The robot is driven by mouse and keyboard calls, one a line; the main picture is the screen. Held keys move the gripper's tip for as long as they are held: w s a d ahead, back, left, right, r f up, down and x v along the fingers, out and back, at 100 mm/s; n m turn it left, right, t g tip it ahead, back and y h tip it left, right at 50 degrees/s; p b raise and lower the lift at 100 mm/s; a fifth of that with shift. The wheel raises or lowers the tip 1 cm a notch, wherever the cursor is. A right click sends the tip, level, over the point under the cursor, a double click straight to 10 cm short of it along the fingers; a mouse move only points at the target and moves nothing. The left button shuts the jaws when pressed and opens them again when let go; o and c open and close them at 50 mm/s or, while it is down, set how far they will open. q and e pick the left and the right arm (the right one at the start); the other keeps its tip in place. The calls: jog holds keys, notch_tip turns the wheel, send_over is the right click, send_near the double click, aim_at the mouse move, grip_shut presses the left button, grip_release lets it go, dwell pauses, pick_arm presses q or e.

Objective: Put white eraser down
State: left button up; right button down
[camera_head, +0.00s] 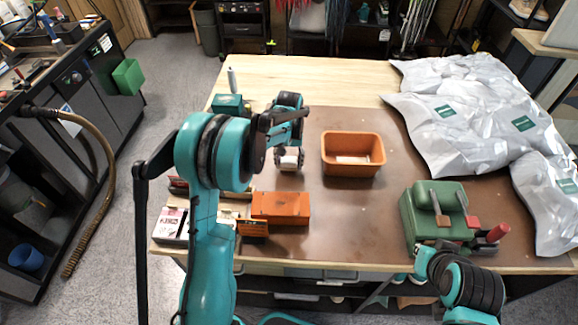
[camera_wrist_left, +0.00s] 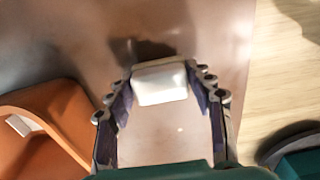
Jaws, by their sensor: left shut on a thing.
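The white eraser (camera_head: 289,161) is a small pale block over the brown mat (camera_head: 310,210), left of the orange bin (camera_head: 328,153). My left gripper (camera_head: 288,154) is shut on it. In the left wrist view the eraser (camera_wrist_left: 159,82) sits between the two fingertips of the left gripper (camera_wrist_left: 162,84), with a dark shadow just beyond it. I cannot tell whether it touches the mat. The orange bin (camera_wrist_left: 58,112) shows at the left there, with a whitish piece inside. My right arm shows at the lower right of the head view; its fingers are not visible.
An orange box (camera_head: 281,207) and small boxed items (camera_head: 172,222) stand at the front left. A green caddy (camera_head: 420,215) with brushes stands at the front right. Silver bags (camera_head: 470,105) cover the table's right side. The mat between bin and caddy is clear.

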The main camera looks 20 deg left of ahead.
pick_arm(q)
jog(key=shift+f, duration=0.8)
jog(key=shift+f, duration=0.1)
jog(key=o, duration=1.3)
